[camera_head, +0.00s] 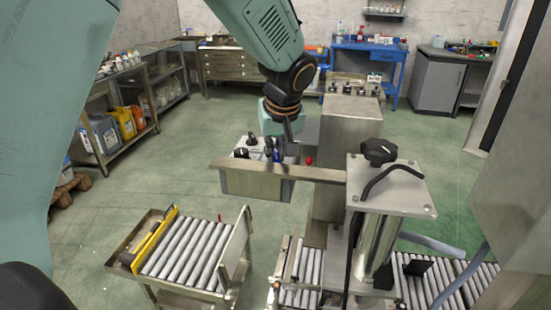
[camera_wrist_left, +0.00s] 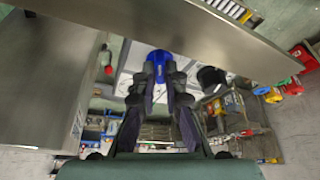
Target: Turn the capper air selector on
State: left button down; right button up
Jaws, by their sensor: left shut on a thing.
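A control box (camera_head: 255,185) with a white top panel is fixed to the machine's steel cross bar, near the middle of the head view. A blue selector knob (camera_head: 277,156) and black knobs (camera_head: 241,153) sit on the panel. My left gripper (camera_head: 271,150) reaches down to the panel from above. In the left wrist view, its fingers (camera_wrist_left: 163,78) are shut on the blue knob (camera_wrist_left: 158,58), whose top shows beyond the fingertips. A black knob (camera_wrist_left: 210,78) stands right beside them. No label is readable, and the knob's pointer direction is hidden. My right gripper is out of view.
The steel cross bar (camera_head: 310,173) passes close to my gripper. A tall steel column (camera_head: 345,135) with a red button (camera_head: 309,160) stands to the right. A plate with a black hand knob (camera_head: 379,151) is nearer. Roller conveyors (camera_head: 185,248) lie below.

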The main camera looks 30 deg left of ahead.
pick_arm(q)
jog(key=shift+w+r+n, duration=0.2)
jog(key=shift+r+n, duration=0.1)
jog(key=shift+n, duration=0.3)
jog(key=c, duration=1.7)
grip_release()
jog(key=shift+o, duration=1.4)
jog(key=shift+s+f, duration=0.15)
jog(key=shift+f, duration=0.05)
jog(key=v, duration=1.2)
jog(key=shift+d, duration=0.2)
jog(key=shift+f, duration=0.1)
